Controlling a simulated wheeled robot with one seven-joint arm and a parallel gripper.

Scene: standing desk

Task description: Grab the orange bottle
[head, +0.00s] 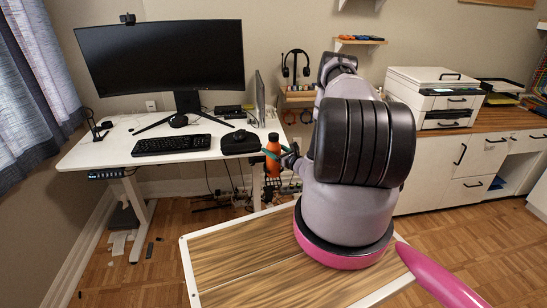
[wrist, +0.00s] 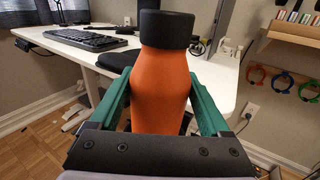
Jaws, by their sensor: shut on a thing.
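The orange bottle (head: 273,158) with a black cap is upright at the right front edge of the white desk in the head view. It also fills the middle of the wrist view (wrist: 163,80). My gripper (head: 279,153) is shut on the bottle, with a green finger on each side of its body, as the wrist view (wrist: 164,100) shows. The bottle's lower part is hidden behind the gripper's dark base in the wrist view. I cannot tell whether the bottle is resting on anything.
The white desk (head: 90,152) holds a wide monitor (head: 160,57), a keyboard (head: 171,145) and a black mouse pad (head: 240,143). A printer (head: 435,100) stands on the wooden counter to the right. Coloured rings (wrist: 282,84) hang at the right in the wrist view.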

